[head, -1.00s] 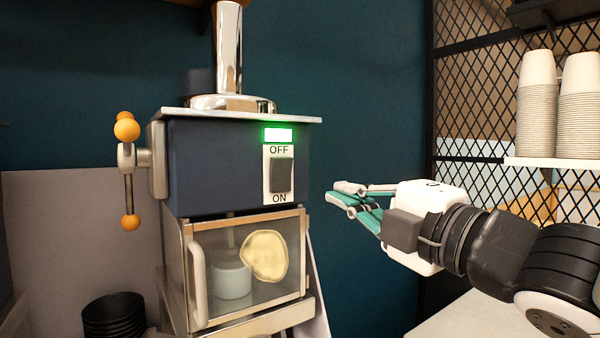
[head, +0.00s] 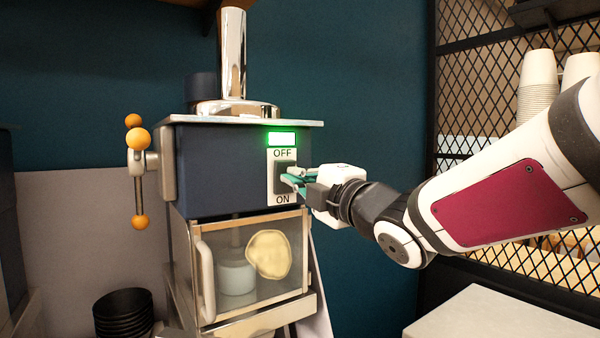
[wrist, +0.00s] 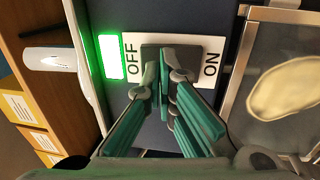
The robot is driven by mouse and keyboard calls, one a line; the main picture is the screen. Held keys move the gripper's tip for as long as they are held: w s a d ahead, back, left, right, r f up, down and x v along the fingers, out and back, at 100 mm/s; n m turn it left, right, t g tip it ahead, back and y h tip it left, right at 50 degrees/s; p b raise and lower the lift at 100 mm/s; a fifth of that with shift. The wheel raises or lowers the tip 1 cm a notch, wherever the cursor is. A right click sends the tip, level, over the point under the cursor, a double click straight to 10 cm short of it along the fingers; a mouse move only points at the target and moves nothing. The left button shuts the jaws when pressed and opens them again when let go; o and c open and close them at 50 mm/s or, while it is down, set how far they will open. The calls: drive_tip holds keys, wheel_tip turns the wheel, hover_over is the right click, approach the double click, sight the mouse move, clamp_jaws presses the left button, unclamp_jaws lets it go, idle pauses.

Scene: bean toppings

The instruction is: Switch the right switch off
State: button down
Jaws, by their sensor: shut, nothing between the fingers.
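The switch (head: 279,176) is a dark rocker on a white plate marked OFF at the top and ON at the bottom, on the front of a dark blue machine (head: 222,165). A light (head: 281,139) above it glows green. My gripper (head: 290,180) is shut and empty, with its fingertips at the rocker. In the wrist view the rocker (wrist: 150,52) is partly hidden behind the green fingers (wrist: 165,80), between the OFF and ON labels. I cannot tell for sure whether the fingertips touch it. Only this one switch is in view.
Below the switch is a glass-fronted door (head: 250,262) with a handle (head: 207,280). A lever with orange knobs (head: 138,139) is on the machine's left side. Black bowls (head: 123,312) stand lower left. A pale counter (head: 490,318) is lower right, and stacked cups (head: 537,85) stand behind my arm.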

drive_tip(key=shift+w+a, duration=0.25)
drive_tip(key=shift+w, duration=0.05)
